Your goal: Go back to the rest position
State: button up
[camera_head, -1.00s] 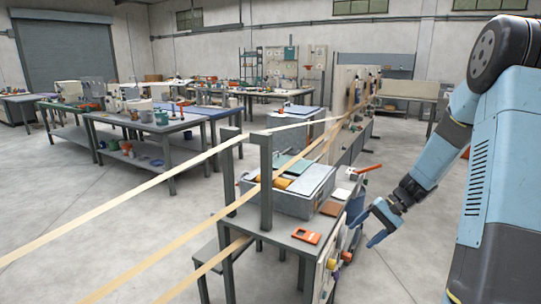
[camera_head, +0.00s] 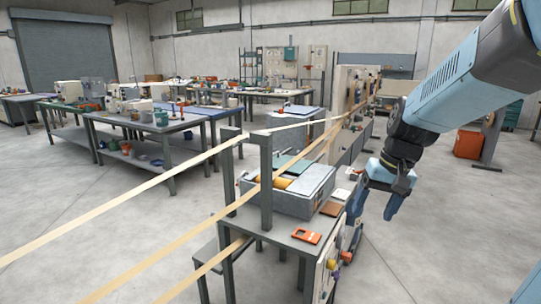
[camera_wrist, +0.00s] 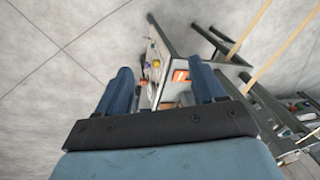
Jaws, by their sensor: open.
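My gripper (camera_head: 375,203) hangs at the right of the head view, to the right of the grey work table (camera_head: 290,238) and pointing down. Its blue fingers are apart. In the wrist view my gripper (camera_wrist: 165,88) shows two blue fingers spread wide with nothing held between them. The table (camera_wrist: 178,42) lies beyond and below the fingers there. An orange piece (camera_head: 306,236) lies on the table top, and it shows in the wrist view (camera_wrist: 180,76) between the fingers.
A grey bin (camera_head: 300,200) stands on the table beside upright grey posts (camera_head: 266,190). Long pale strips (camera_head: 120,205) run past the posts towards the back. A workbench (camera_head: 150,128) stands at the left. Concrete floor at right is mostly clear, with an orange box (camera_head: 468,144) further back.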

jog(key=s+r+t+h, duration=0.1)
jog(key=s+r+t, duration=0.1)
jog(key=s, duration=0.3)
jog(key=s+r+n+t+h, duration=0.1)
jog(key=s+r+t, duration=0.1)
jog(key=s+r, duration=0.2)
jog(key=shift+s+r, duration=0.25)
jog(key=shift+s, duration=0.9)
